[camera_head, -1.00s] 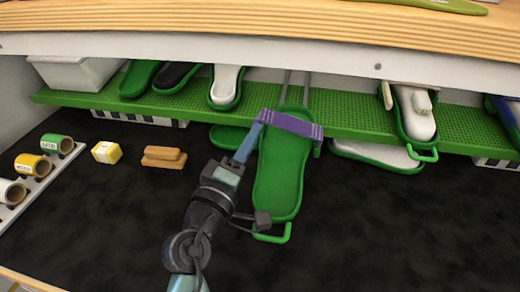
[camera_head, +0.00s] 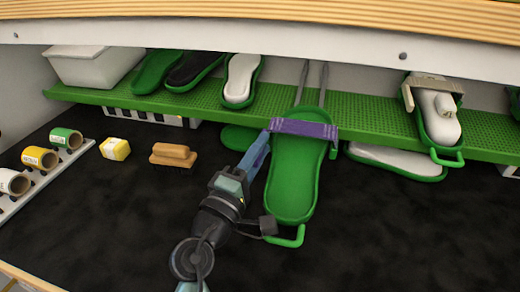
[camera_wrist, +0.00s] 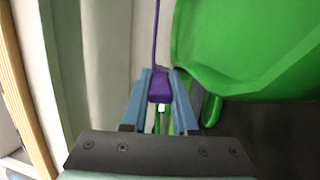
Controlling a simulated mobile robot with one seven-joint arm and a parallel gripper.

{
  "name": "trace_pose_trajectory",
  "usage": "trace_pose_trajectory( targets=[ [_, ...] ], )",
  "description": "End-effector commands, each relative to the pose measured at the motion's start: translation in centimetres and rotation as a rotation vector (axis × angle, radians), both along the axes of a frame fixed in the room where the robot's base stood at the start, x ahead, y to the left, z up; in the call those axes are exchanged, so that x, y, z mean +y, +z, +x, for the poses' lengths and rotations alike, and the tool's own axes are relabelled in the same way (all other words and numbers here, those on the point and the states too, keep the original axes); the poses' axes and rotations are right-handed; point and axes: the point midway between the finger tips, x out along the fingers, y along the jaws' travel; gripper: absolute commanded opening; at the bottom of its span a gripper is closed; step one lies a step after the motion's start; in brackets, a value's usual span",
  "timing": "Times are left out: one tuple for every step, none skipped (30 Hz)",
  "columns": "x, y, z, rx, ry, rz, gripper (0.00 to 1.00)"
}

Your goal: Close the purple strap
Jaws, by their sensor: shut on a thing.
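The purple strap (camera_head: 304,128) lies across the upper end of a green insole holder (camera_head: 292,180), which sticks out from the shelf on two metal rails. My gripper (camera_head: 263,142) is at the left end of the strap. In the wrist view, my gripper (camera_wrist: 160,92) is shut on a purple piece of the strap (camera_wrist: 160,86), with a thin purple band running up from it. The green holder (camera_wrist: 245,50) is to the right of the fingers there. How the strap's left end meets the holder is hidden by the fingers.
A green perforated shelf (camera_head: 375,125) runs behind, with other holders, such as one with a white insole and beige clamp (camera_head: 437,115). A brown brush (camera_head: 173,155), a yellow block (camera_head: 115,148) and several rolls (camera_head: 40,158) lie left. The dark surface at right is clear.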

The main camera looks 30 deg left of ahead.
Motion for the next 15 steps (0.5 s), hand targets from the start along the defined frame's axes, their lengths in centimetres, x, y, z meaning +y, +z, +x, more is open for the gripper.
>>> trace_pose_trajectory(
  targets=[
    [-0.03,-0.24,0.02,0.004,-0.002,-0.005,0.0],
    [-0.03,-0.25,0.02,0.004,-0.003,-0.005,0.0],
    [-0.03,-0.27,0.01,0.004,-0.003,-0.005,0.33],
    [-0.03,-0.27,0.01,0.005,-0.003,-0.005,0.38],
    [-0.03,-0.28,0.01,0.005,-0.003,-0.005,0.43],
    [-0.03,-0.26,0.01,0.004,-0.003,-0.004,0.51],
    [-0.03,-0.25,0.01,0.004,-0.003,-0.004,0.56],
    [-0.03,-0.24,0.01,0.004,-0.003,-0.004,0.57],
    [-0.03,-0.22,0.01,0.004,-0.001,-0.003,0.57],
    [-0.03,-0.21,0.01,0.004,-0.001,-0.003,0.57],
    [-0.04,-0.19,0.01,0.003,-0.001,-0.003,0.57],
    [-0.04,-0.18,0.01,0.003,-0.001,-0.002,0.57],
    [-0.04,-0.17,0.0,0.003,-0.001,-0.002,0.57],
    [-0.04,-0.16,0.0,0.003,-0.001,-0.002,0.57],
    [-0.03,-0.17,-0.01,0.003,-0.001,-0.002,0.57]
  ],
)
